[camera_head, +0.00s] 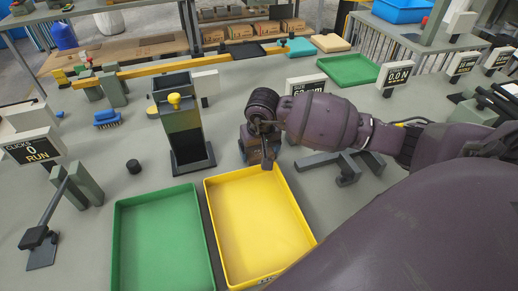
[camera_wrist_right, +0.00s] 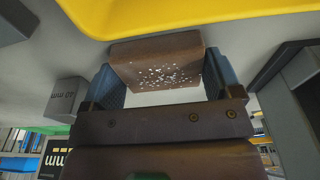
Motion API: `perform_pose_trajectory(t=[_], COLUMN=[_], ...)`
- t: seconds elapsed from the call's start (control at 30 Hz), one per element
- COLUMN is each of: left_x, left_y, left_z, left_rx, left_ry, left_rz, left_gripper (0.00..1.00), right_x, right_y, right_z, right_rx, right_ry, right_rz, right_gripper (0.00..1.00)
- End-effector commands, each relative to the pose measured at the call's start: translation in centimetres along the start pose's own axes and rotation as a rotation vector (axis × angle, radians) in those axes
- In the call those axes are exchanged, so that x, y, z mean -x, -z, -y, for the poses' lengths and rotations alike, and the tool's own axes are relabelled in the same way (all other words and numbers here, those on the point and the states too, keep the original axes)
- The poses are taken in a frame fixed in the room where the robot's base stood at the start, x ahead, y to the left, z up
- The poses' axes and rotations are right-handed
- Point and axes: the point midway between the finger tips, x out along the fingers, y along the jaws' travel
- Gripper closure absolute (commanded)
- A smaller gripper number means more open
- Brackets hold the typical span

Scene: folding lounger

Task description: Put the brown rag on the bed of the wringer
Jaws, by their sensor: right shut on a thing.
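My right gripper (camera_head: 263,135) is just beyond the far edge of the yellow tray. In the right wrist view its two blue fingertips (camera_wrist_right: 161,76) are shut on the sides of a brown block-like thing with white specks, which I take for the brown rag (camera_wrist_right: 156,62). The brown rag also shows in the head view (camera_head: 262,151), partly hidden by the gripper. I cannot tell whether it touches the table. My left gripper is not in view.
A yellow tray (camera_head: 210,217) and a green tray (camera_head: 119,240), both empty, lie in front. A dark grey bracket (camera_head: 345,168) is right of the gripper. Teal and tan pads (camera_head: 330,43) and another green tray (camera_head: 348,70) lie at the back. A blue brush (camera_head: 107,119) is at left.

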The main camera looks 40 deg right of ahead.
Motion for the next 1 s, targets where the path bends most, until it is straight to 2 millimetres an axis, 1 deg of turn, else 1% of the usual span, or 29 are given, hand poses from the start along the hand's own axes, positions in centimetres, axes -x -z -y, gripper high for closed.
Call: perform_pose_trajectory(t=[0.1, 0.27, 0.3, 0.4, 0.63, 0.73, 0.87, 1.0], left_x=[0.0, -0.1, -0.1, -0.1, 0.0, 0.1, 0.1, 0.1], left_y=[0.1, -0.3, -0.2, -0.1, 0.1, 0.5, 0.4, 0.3], left_z=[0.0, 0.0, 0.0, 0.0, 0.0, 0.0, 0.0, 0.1], left_rx=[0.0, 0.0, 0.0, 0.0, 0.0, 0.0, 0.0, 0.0], left_ry=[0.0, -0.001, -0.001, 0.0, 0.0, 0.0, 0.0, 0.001], left_rz=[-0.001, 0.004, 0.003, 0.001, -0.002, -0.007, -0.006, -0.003], left_gripper=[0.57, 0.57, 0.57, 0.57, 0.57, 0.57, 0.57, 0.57], right_x=[0.1, -0.3, -0.3, -0.2, -0.1, 0.4, 2.2, 4.9], right_y=[0.1, 0.0, 0.0, 0.0, 0.0, 0.1, 0.2, 0.2], right_z=[0.0, 0.0, 0.0, 0.0, 0.0, 0.0, 0.0, 0.0], right_rx=[0.0, 0.001, 0.0, 0.0, 0.0, -0.001, 0.001, 0.003], right_ry=[0.0, -0.001, -0.001, 0.0, 0.0, 0.001, -0.001, -0.001], right_rz=[-0.001, 0.0, -0.001, -0.001, -0.001, -0.003, -0.006, -0.008], right_gripper=[0.39, 0.39, 0.12, 0.0, 0.0, 0.0, 0.0, 0.0])
